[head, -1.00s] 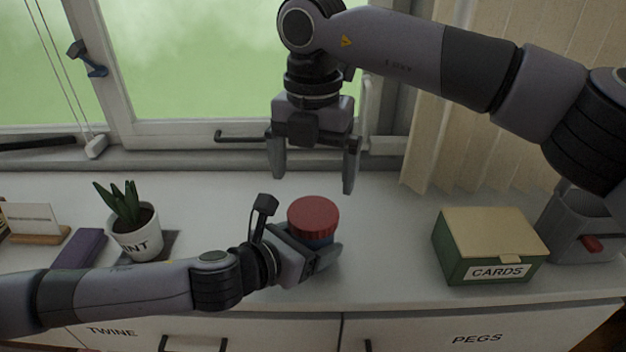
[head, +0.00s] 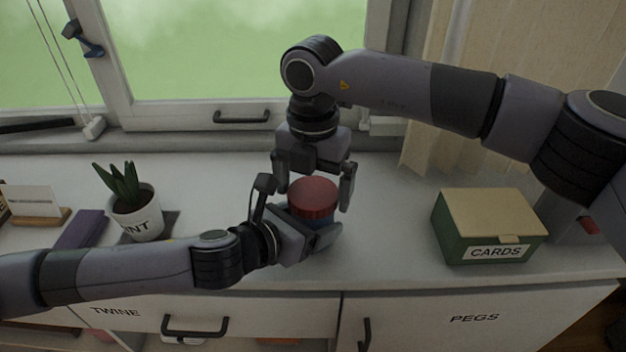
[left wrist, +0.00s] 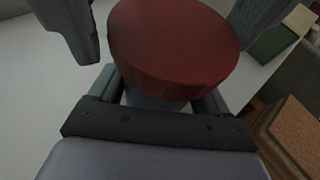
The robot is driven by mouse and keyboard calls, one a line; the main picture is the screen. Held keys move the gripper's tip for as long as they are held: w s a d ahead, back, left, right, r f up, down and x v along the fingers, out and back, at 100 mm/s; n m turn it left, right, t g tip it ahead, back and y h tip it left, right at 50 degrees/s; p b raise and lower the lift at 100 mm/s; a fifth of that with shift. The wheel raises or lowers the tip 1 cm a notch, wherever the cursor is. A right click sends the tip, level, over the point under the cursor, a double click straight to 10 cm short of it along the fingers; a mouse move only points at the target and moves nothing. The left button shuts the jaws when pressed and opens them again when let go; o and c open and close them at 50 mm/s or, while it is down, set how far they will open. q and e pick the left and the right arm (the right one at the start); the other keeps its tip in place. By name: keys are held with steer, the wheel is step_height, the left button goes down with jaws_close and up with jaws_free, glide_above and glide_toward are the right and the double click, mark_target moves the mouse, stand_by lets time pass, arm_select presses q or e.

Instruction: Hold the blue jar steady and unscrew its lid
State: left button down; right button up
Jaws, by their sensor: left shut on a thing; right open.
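The blue jar (head: 321,223) stands on the white counter, mostly hidden under its red lid (head: 313,194) and behind my left gripper. My left gripper (head: 318,238) is shut on the jar's body from the left. In the left wrist view the red lid (left wrist: 175,50) fills the top middle, above the left gripper's fingers. My right gripper (head: 314,190) points down from above, open, with one finger on each side of the lid. A gap shows between lid and fingers in the left wrist view. The lid sits level on the jar.
A green box labelled CARDS (head: 490,225) stands to the right, with a grey bin holding something red (head: 588,226) beyond it. A potted plant (head: 136,211) and a purple block (head: 82,229) are at the left. The counter (head: 390,215) between jar and box is clear.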

steer(key=c, duration=0.9)
steer(key=shift+n, duration=1.8)
steer(key=shift+c, duration=0.2)
steer(key=o, duration=0.9)
steer(key=shift+o, duration=0.2)
steer(key=shift+r, duration=0.15)
step_height(320, 180, up, 4)
steer(key=shift+r, duration=0.15)
arm_select(q)
jaws_free()
